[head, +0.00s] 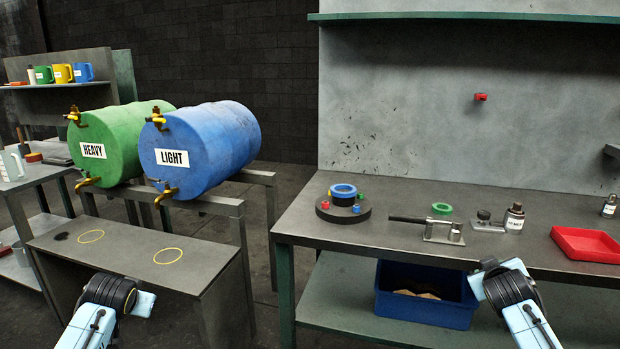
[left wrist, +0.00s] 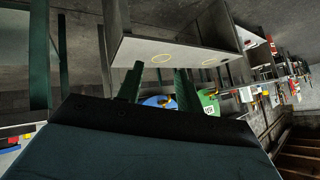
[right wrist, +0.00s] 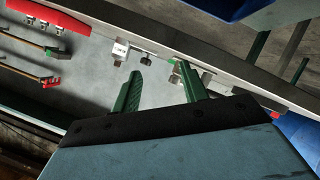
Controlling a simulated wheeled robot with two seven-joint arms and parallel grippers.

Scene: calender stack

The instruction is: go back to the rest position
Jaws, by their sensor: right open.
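My left gripper (left wrist: 158,68) shows in the left wrist view with its two green fingers apart and nothing between them. My right gripper (right wrist: 158,68) shows in the right wrist view, also open and empty. In the head view my left arm (head: 104,300) is at the lower left, in front of the low bench (head: 120,258). My right arm (head: 512,292) is at the lower right, in front of the workbench (head: 300,220). Neither gripper's fingers can be made out in the head view.
A green HEAVY drum (head: 120,140) and a blue LIGHT drum (head: 205,150) lie on a rack. The workbench bears a round stack with a blue ring (head: 343,190), a metal fixture (head: 443,232) and a red tray (head: 586,244). A blue bin (head: 425,305) stands on the shelf below.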

